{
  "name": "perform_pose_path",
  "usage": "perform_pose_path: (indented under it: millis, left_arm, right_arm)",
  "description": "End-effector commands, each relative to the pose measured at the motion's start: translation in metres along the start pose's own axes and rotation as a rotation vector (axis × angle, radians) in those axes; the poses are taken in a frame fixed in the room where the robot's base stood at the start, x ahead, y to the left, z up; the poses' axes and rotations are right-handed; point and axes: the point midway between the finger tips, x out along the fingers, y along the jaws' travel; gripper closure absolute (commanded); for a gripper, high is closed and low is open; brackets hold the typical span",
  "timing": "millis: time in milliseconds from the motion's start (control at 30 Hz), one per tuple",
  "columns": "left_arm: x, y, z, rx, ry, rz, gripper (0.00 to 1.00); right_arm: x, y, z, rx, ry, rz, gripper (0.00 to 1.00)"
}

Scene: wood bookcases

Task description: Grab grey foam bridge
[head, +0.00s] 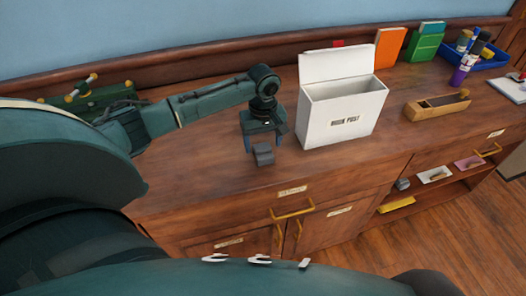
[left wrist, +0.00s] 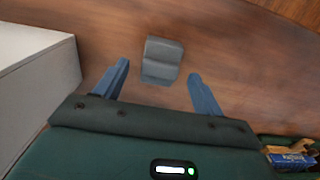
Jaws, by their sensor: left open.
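The grey foam bridge (head: 264,154) is a small grey block on the wooden counter, left of the white box. In the left wrist view the bridge (left wrist: 162,61) lies just beyond and between the two blue fingers, nearer the left finger. My left gripper (head: 263,143) is open above and behind it, with its fingers pointing down. In the left wrist view the same gripper (left wrist: 160,83) is empty, and a gap shows on both sides of the bridge. The right gripper is not in view.
A white open box (head: 343,108) labelled "BOOK POST" stands close to the right of my left gripper. A green object (head: 95,98) lies at the back left. The counter front before the bridge is clear.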

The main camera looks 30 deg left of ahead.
Motion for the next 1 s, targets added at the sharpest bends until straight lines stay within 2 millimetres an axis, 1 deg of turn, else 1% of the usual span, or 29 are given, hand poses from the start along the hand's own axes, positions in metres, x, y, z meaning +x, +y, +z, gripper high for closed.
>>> perform_pose_path:
  millis: [33,100,200,467,1000]
  left_arm:
    - [0.009,-0.001,0.000,-0.001,-0.001,-0.003,0.31]
    - [0.018,-0.001,0.000,0.000,0.000,-0.001,0.31]
    - [0.026,-0.001,-0.001,0.000,0.001,0.000,0.31]
    - [0.028,-0.001,0.000,0.001,0.002,0.001,0.32]
    - [0.028,-0.001,0.000,0.001,0.001,0.001,0.76]
  right_arm:
    - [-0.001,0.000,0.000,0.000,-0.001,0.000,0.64]
    - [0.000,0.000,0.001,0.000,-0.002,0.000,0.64]
    - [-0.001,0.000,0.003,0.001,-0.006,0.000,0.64]
    - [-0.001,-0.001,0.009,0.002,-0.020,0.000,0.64]
    - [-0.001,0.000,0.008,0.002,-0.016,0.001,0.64]
